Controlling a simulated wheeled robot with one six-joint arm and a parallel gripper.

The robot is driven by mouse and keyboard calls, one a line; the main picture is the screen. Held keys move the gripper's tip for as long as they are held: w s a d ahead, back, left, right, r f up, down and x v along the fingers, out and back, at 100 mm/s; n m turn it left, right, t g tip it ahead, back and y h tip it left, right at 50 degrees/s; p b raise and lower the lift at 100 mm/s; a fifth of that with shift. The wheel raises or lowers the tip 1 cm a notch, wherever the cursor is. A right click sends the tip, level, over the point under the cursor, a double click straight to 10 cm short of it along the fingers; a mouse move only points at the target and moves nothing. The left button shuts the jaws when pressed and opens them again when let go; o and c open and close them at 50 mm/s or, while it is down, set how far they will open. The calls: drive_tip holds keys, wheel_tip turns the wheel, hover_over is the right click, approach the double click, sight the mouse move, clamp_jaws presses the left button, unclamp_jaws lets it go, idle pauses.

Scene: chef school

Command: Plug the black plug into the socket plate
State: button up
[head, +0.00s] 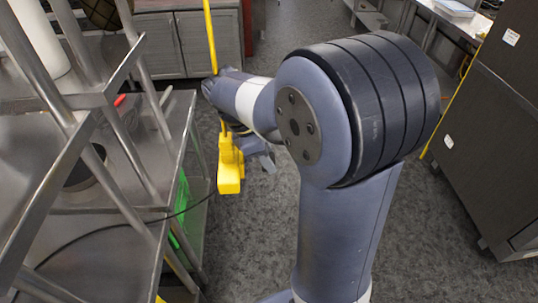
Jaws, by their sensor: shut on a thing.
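My gripper (231,172), with yellow parts at its end, hangs at the right edge of the steel shelving. It is shut. A thin black cable (120,226) runs across the lower steel shelf and up to the gripper's end. The black plug itself is hidden at the gripper, apparently held in the jaws at the end of this cable. I cannot make out the socket plate in this view.
Steel shelving (96,270) with slanted posts fills the left side. Something bright green (181,215) shows behind its edge. Grey cabinets (183,47) stand at the back. A dark steel unit (490,130) stands at the right. Grey floor (440,245) lies open between them.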

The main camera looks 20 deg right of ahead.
idle(0.4)
drive_tip(key=shift+s+d, duration=0.15)
drive_tip(key=shift+d, duration=0.35)
drive_tip(key=shift+s+d, duration=0.15)
drive_tip(key=shift+d, duration=0.35)
